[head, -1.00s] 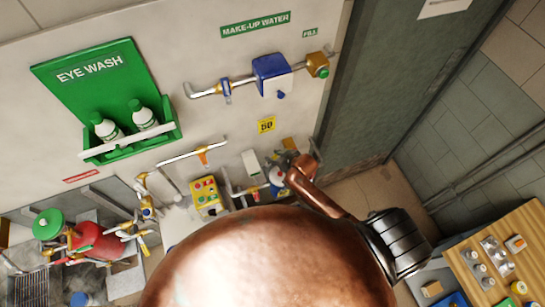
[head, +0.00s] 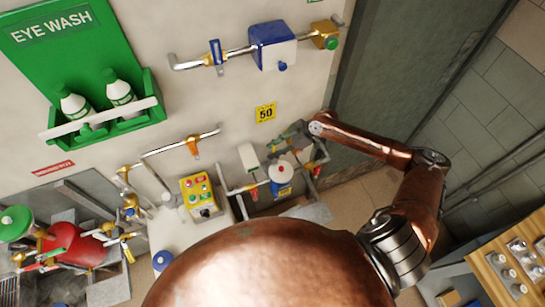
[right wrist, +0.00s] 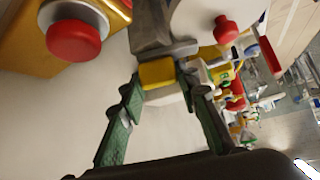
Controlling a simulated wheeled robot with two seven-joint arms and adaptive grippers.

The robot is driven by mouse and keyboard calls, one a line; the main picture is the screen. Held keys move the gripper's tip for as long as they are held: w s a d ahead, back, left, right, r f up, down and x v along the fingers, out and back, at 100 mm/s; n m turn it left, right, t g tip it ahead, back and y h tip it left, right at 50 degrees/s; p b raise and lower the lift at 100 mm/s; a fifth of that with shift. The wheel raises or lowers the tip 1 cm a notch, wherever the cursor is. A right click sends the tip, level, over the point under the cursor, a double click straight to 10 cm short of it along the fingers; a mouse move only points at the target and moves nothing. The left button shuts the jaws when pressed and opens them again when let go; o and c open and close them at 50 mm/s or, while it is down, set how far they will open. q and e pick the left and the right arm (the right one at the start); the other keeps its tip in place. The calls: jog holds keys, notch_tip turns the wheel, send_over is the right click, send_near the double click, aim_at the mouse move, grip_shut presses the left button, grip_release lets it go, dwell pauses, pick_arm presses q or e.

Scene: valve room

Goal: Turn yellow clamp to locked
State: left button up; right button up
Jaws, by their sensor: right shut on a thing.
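In the right wrist view, the yellow clamp (right wrist: 157,74) is a small yellow block between the green fingers of my right gripper (right wrist: 156,88). The fingers touch it from both sides and are shut on it. A grey metal part lies just beyond the clamp. In the head view my right gripper (head: 286,141) reaches in from the right to the wall fittings, below the yellow "50" sign. The clamp cannot be made out there behind the gripper. The locked or unlocked state cannot be read. My left gripper is not in view.
A round white fitting with a red knob (right wrist: 226,29) sits close to the clamp. A yellow box with a red button (right wrist: 75,42) is close at left. A yellow control box (head: 199,195), pipes and a red tank (head: 73,247) stand left. A wooden bench (head: 505,262) is lower right.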

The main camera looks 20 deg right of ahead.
jog(key=n+g+b, duration=0.1)
jog(key=b, duration=0.1)
jog(key=n+g+b, duration=0.1)
jog(key=shift+w+f+n+y+b, duration=0.1)
jog(key=shift+f+n+y+b, duration=0.05)
jog(key=shift+n+y+b, duration=0.2)
jog(key=shift+n+g+b, duration=0.6)
jog(key=shift+n, duration=0.05)
jog(key=o, duration=1.2)
jog(key=shift+c, duration=0.2)
jog(key=shift+d+r, duration=0.15)
jog(key=shift+r, duration=0.1)
jog(key=v, duration=1.1)
jog(key=shift+d+r, duration=0.25)
jog(key=shift+d, duration=0.05)
